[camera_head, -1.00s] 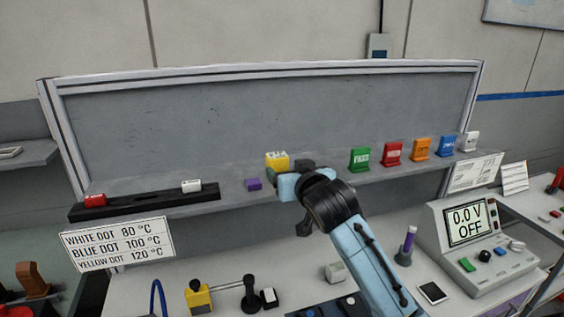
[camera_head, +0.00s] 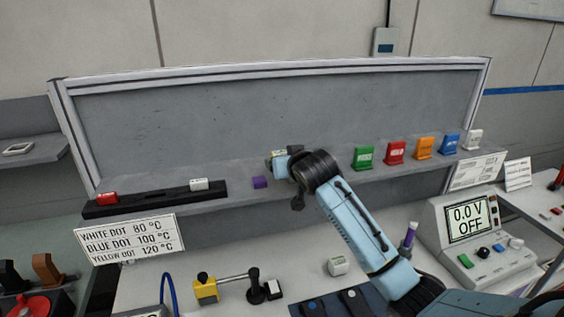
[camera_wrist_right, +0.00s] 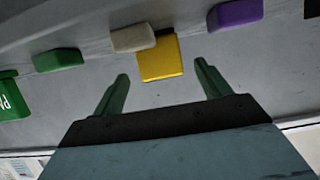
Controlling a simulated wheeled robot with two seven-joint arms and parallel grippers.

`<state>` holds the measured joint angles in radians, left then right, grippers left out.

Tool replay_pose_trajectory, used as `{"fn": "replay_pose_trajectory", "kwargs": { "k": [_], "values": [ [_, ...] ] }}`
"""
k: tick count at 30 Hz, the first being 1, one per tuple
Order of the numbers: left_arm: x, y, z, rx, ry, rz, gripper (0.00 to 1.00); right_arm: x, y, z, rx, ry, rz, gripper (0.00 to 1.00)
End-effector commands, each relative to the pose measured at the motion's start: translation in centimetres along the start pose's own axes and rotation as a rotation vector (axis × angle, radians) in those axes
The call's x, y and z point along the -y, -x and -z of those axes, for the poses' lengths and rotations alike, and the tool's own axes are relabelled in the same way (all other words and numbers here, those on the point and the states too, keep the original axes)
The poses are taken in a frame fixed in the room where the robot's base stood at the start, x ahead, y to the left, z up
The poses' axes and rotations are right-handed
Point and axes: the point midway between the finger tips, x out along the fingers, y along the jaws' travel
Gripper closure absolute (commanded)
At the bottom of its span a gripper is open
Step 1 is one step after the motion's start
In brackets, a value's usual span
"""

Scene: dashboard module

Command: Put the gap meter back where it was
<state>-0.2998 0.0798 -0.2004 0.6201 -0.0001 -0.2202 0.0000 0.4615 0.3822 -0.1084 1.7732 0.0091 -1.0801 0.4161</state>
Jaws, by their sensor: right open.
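A yellow block (camera_wrist_right: 159,59), which may be the gap meter, rests on the grey shelf in the right wrist view. In the head view my right wrist hides most of the spot where it stands. My right gripper (camera_wrist_right: 161,72) is open, with its two green fingers spread on either side of the yellow block's near end and apart from it. The right gripper (camera_head: 277,163) also shows above the shelf in the head view, its fingers partly hidden. No label is readable on the yellow block. My left gripper is out of view.
Coloured cards (camera_head: 395,152) stand to the right. A black rack (camera_head: 154,199) lies at the left.

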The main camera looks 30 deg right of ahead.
Motion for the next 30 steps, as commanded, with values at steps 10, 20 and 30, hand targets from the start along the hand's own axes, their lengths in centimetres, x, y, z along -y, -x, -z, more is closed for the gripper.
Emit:
{"fn": "replay_pose_trajectory", "kwargs": {
  "k": [10,20,30],
  "values": [
    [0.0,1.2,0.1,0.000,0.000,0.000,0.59,0.1,-3.9,-0.4,0.001,0.000,-0.001,0.24],
    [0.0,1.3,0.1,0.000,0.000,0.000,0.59,0.1,-5.0,-0.5,0.000,-0.001,0.000,0.24],
    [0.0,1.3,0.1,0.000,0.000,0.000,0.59,0.1,-4.9,-0.5,0.001,0.000,0.000,0.58]
  ]
}}
